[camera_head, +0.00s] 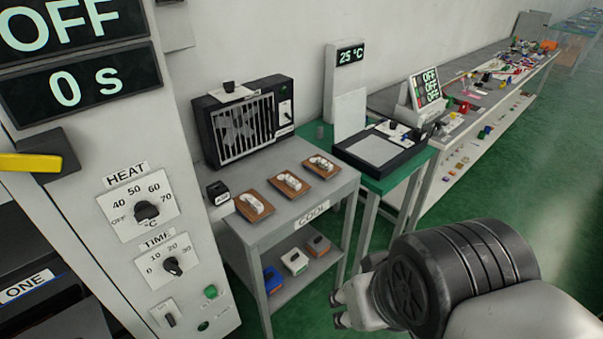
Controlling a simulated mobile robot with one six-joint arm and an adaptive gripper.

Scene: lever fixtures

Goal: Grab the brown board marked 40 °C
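Three brown boards lie in a slanted row on the grey table (262,236) labelled COOL: a near-left board (243,213), a middle board (278,190) and a far-right board (310,169). Each bears a white, lumpy piece. No 40 °C marking is readable on any of them, so I cannot tell which is marked so. My gripper (340,308) is at the lower middle, right of the table and apart from the boards. Its fingers are small and partly hidden by my arm, so their opening is unclear. No board shows in it.
A black fan box (240,125) stands behind the boards, and a small black block (218,193) at the table's left edge. A control panel (130,240) with knobs rises at left. A green table (375,185) with a black tray stands right. Green floor is clear at right.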

